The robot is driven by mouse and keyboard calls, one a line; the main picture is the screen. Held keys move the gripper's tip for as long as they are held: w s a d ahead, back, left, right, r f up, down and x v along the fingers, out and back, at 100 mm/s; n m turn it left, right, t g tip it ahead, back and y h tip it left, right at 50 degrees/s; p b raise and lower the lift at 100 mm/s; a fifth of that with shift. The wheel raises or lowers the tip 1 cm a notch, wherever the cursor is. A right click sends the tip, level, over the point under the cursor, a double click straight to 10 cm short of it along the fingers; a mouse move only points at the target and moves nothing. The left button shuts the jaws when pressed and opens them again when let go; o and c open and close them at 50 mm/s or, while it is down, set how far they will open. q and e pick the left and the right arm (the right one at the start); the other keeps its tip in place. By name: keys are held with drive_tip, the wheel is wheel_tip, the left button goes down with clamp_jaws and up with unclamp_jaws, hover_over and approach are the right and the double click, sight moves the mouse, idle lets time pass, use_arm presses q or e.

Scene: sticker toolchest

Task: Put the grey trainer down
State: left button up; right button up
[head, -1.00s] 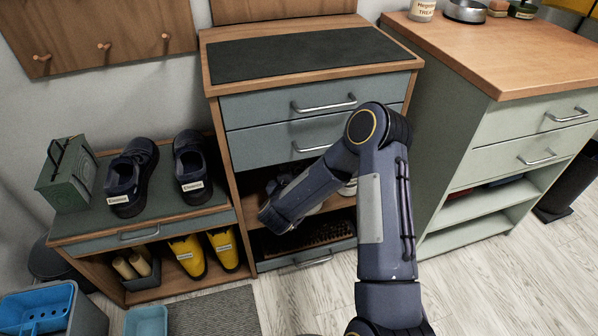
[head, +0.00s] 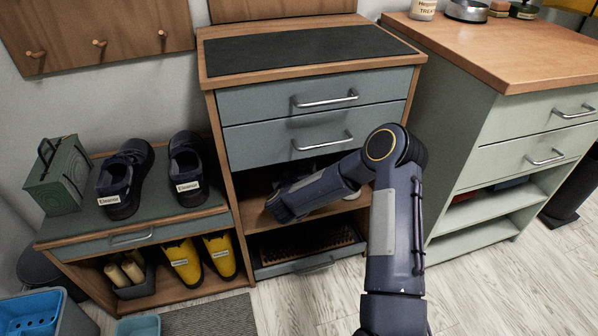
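My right arm reaches left into the open shelf (head: 252,210) under the two grey-blue drawers. Its hand end, with my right gripper (head: 277,208), is at the left part of that shelf. The fingers are turned away and I cannot make them out, nor what they hold. A pale, shoe-like thing (head: 350,194) shows partly on the shelf behind my forearm; most of it is hidden. I cannot tell for sure whether it is the grey trainer. My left gripper is not in view.
Two dark navy shoes (head: 124,180) with name labels stand on the low bench, beside a green tin (head: 58,178). Yellow boots (head: 182,262) stand beneath. A low pull-out tray (head: 290,266) with a dark brush-like insert is below the shelf. The dark cabinet top (head: 300,50) is clear.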

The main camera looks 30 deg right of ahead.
drive_tip(key=shift+o, duration=1.2)
drive_tip(key=shift+a+r, duration=0.1)
drive_tip(key=p+v, duration=0.4)
drive_tip(key=v, duration=0.7)
drive_tip(key=shift+s, duration=0.4)
drive_tip(key=shift+a+r, duration=0.1)
drive_tip(key=shift+a, duration=0.1)
